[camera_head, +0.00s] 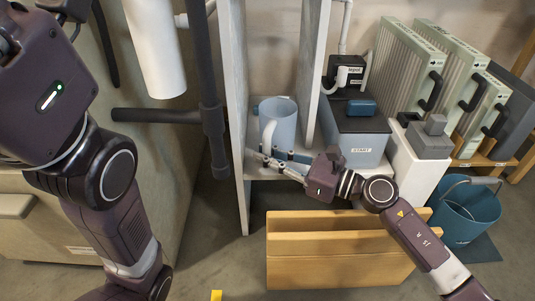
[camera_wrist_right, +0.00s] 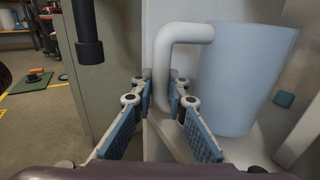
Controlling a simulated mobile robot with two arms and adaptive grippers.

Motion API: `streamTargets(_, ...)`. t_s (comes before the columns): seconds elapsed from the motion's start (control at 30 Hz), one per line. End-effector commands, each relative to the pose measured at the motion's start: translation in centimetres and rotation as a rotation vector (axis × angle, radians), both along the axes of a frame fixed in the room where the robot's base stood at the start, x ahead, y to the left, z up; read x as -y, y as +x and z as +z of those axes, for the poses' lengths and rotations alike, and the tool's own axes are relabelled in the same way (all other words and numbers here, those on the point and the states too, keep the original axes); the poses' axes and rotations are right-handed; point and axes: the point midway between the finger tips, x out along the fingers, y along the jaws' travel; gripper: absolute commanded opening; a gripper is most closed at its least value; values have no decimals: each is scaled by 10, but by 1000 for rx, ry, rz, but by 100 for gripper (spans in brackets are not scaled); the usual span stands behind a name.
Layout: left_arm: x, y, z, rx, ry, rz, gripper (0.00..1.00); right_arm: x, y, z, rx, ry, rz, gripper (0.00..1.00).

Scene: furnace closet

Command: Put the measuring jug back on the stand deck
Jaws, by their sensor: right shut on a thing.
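The measuring jug (camera_head: 284,121) is pale blue, with a white handle. It is upright between two grey upright panels, over the pale stand deck (camera_head: 262,171). I cannot tell whether its base touches the deck. In the right wrist view the jug (camera_wrist_right: 245,80) fills the right side, with its handle running down between my fingers. My right gripper (camera_head: 270,156) is shut on the handle, also seen in the wrist view (camera_wrist_right: 161,95). My left arm is at the left of the head view; its fingers are not visible.
A wooden box (camera_head: 340,234) stands in front of the deck. A dark-topped START box (camera_head: 358,133) is right of the panel. A blue bucket (camera_head: 467,212) and grey-green finned panels (camera_head: 408,70) stand further right. Dark pipes (camera_head: 208,115) hang left of the panels.

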Motion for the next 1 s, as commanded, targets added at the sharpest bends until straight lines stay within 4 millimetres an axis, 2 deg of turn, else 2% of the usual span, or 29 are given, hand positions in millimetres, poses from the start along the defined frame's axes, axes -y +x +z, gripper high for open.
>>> streamTargets(0.33,1,5,-6,-10,2,2,63,0,0,-6,1,0,0,0)
streamTargets(1.0,1,1,-16,-3,3,3,63,0,0,-17,1,0,0,0)
